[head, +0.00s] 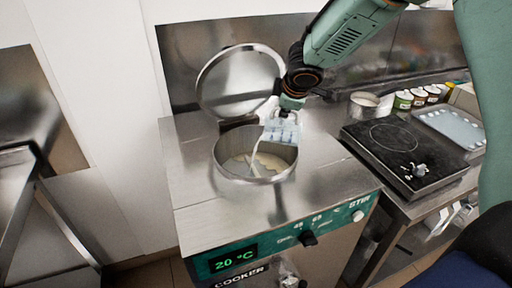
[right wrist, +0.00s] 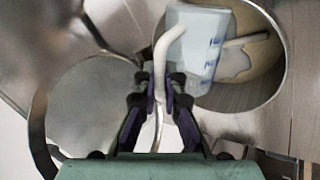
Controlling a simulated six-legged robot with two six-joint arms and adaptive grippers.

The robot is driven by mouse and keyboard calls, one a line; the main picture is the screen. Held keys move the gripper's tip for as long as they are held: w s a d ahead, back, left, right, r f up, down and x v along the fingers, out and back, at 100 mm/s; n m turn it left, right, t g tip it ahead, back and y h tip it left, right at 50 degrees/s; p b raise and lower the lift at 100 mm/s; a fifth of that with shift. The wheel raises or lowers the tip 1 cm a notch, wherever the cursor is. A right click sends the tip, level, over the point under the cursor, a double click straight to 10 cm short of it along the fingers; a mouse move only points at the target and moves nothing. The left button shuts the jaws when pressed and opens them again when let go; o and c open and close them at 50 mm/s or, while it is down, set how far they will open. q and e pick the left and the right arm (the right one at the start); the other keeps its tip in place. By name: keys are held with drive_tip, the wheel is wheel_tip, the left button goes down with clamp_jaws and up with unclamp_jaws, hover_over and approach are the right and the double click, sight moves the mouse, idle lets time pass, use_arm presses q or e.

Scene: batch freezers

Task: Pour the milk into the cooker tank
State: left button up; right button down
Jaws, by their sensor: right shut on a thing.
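The cooker tank (head: 228,163) is a round steel well in the top of the cooker, with its lid (head: 240,82) standing open behind it. My right gripper (head: 290,106) is shut on the handle of a milk jug (head: 281,131), a pale translucent jug with blue markings. The jug is tilted over the tank, and a white stream of milk (head: 256,157) runs down from it. Pale milk covers part of the tank bottom. In the right wrist view the fingers (right wrist: 160,98) grip the white handle, and the jug (right wrist: 203,42) is over the tank opening. My left gripper is not in view.
The cooker panel (head: 285,240) reads 20 °C. To the right are a black induction hob (head: 405,148), a steel pot (head: 364,104), several small jars (head: 418,97) and a tray (head: 450,127). A steel frame stands at the left.

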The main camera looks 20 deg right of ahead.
drive_tip(key=shift+w+a+f+n+g+h+p, duration=0.15)
drive_tip(key=shift+a+h+p, duration=0.15)
drive_tip(key=shift+p, duration=0.15)
drive_tip(key=shift+w+a+f+n+g+h+p, duration=0.15)
drive_tip(key=shift+a+h+p, duration=0.15)
drive_tip(key=shift+p, duration=0.15)
drive_tip(key=shift+a, duration=0.1)
idle(0.3)
